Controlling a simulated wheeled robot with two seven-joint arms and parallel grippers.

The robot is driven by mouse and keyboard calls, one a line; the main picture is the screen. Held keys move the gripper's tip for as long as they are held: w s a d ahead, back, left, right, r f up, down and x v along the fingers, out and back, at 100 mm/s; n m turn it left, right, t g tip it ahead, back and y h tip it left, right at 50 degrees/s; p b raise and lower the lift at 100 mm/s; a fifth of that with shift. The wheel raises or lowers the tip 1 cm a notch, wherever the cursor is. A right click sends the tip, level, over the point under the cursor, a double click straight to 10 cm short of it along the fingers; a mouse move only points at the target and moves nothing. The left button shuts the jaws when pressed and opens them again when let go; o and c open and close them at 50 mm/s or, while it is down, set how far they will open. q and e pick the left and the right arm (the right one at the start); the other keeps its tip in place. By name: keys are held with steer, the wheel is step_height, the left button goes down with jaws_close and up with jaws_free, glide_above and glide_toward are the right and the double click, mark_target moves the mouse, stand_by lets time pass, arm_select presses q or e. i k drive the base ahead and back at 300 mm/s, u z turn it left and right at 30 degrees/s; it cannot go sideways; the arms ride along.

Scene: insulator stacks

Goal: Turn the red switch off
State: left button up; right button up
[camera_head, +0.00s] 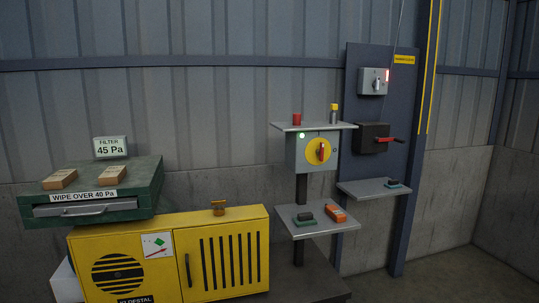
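A red rotary switch handle (321,152) sits on a round yellow plate on the front of a grey box (299,156). The handle stands about upright. A small green light (301,136) glows at the box's upper left. A black box (369,137) with a red lever (389,140) pointing right is on the dark panel to the right. Above it is a light grey box (366,80) with a grey handle (377,84) and a lit red lamp (387,75). Neither of my grippers is in view.
A lower shelf (300,230) juts out below. A yellow cabinet (240,215) and green filter unit (150,175) stand left. Floor is clear at right.

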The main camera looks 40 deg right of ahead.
mark_target(320, 153)
steer(key=z, duration=0.15)
steer(key=i, duration=0.75)
steer(key=z, duration=0.6)
